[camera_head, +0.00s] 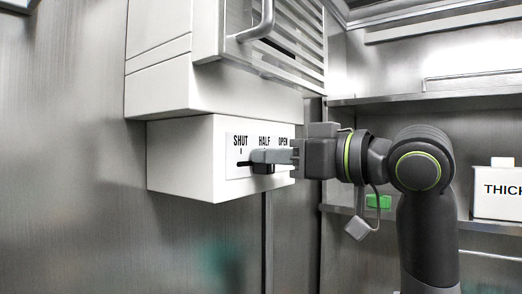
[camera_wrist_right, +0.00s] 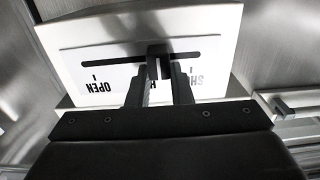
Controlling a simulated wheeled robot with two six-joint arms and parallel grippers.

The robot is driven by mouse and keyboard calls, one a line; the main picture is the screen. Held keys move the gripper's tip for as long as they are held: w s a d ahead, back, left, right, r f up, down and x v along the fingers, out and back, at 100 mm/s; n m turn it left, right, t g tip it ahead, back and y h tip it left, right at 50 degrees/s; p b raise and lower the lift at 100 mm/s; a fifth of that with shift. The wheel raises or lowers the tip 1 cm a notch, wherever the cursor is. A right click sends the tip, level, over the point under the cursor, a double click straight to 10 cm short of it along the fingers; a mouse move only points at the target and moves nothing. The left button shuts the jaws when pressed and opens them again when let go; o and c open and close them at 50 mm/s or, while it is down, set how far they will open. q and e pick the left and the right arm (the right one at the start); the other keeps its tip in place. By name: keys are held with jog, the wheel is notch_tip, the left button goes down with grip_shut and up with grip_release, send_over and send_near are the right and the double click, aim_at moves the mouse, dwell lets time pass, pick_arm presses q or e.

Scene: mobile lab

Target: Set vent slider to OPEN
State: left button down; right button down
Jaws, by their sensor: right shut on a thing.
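The vent control box (camera_head: 180,160) is white, with a label plate reading SHUT, HALF and OPEN from left to right above a dark slot. My right gripper (camera_head: 262,160) reaches in from the right and covers much of the slot. In the right wrist view the plate (camera_wrist_right: 105,70) is upside down, with OPEN at left and SHUT at right. There the dark slider knob (camera_wrist_right: 158,62) stands between the fingertips of my right gripper (camera_wrist_right: 159,78), which are shut on it. The knob is near the slot's middle, by HALF, whose label is mostly hidden. My left gripper is not in view.
A louvred white unit (camera_head: 290,45) with a bar handle (camera_head: 262,24) hangs just above the box. At right, metal shelves (camera_head: 440,101) hold a green block (camera_head: 378,202) and a white container (camera_head: 497,198) marked THICK. The space left of the box is open along the metal wall.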

jog(key=w+d+p, duration=0.2)
jog(key=w+d, duration=0.3)
jog(key=w, duration=0.1)
jog(key=shift+w, duration=0.4)
jog(key=shift+r, duration=0.1)
jog(key=c, duration=1.7)
grip_release()
jog(key=o, duration=0.4)
jog(key=shift+w+d, duration=0.15)
jog(key=shift+w, duration=0.05)
jog(key=shift+s, duration=0.1)
